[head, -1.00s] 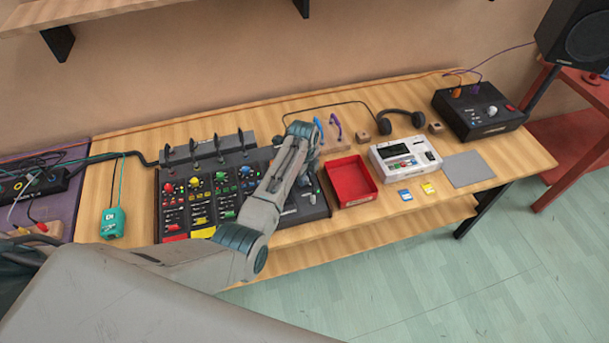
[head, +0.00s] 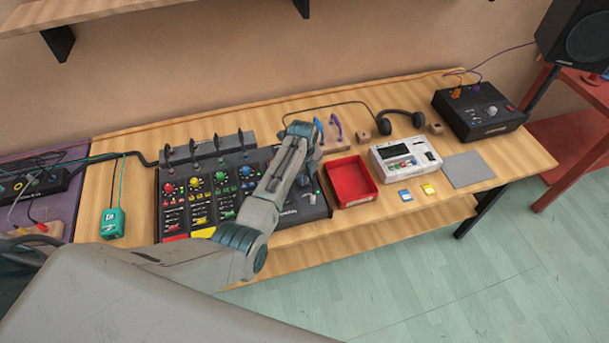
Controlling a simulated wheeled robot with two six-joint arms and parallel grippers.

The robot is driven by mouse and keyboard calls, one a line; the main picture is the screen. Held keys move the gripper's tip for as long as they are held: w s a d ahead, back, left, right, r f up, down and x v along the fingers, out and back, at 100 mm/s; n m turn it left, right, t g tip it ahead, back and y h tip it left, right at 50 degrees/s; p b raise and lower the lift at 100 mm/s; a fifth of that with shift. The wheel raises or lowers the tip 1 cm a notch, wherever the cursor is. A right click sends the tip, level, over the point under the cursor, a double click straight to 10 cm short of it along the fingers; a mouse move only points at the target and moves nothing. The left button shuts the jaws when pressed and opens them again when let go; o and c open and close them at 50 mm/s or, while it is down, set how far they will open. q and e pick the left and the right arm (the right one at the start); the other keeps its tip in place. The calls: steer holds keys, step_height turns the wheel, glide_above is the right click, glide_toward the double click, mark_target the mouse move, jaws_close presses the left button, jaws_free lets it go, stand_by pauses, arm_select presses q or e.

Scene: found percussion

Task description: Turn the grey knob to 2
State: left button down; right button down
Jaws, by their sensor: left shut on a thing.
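The black mixer (head: 172,212) lies on the wooden table, with columns of red, yellow, green and blue knobs and sliders. My left arm reaches across it from the lower left. My left gripper (head: 304,181) points down over the mixer's right-hand section and is shut. The grey knob it holds there is hidden by the fingers and wrist, so its pointer and number marks cannot be read. A pale slider cap (head: 311,198) shows just below the gripper. My right gripper is not in view.
A red tray (head: 352,197) stands just right of the mixer, then a white device (head: 380,165) and a grey pad (head: 482,168). Headphones (head: 402,115) lie behind. A black box (head: 465,123) with a pale knob stands at the far right. A teal device (head: 112,223) lies left.

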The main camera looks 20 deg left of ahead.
arm_select(q)
steer(key=c, duration=1.2)
jaws_free()
steer(key=shift+c, duration=0.2)
steer(key=shift+r, duration=0.15)
step_height(320, 180, up, 11)
steer(key=b, duration=0.3)
steer(key=shift+s+f, duration=0.2)
steer(key=shift+a, duration=0.1)
